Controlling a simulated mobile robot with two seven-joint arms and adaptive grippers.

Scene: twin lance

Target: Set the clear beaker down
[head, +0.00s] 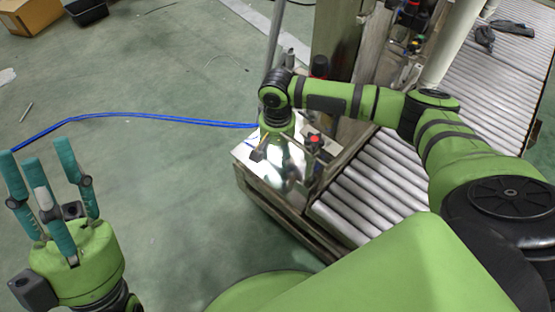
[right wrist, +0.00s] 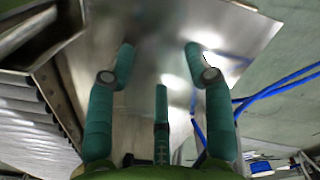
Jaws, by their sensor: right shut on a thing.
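My right gripper (head: 284,152) points down over the pale metal plate (head: 243,153) at the near end of the roller conveyor. In the right wrist view its teal fingers (right wrist: 160,62) are set apart around the clear beaker (right wrist: 158,70). The beaker is see-through and its outline is hard to make out against the shiny plate. I cannot tell whether its base touches the plate. My left gripper (head: 36,172) is at the far left, its fingers pointing up, spread and empty, well away from the plate.
A conveyor with steel rollers (head: 370,190) runs beside the plate to the right. A wooden post (head: 338,45) and a thin pole stand behind it. A small device with a red knob (head: 314,140) is close to my right gripper. A blue hose (head: 150,117) lies on the green floor.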

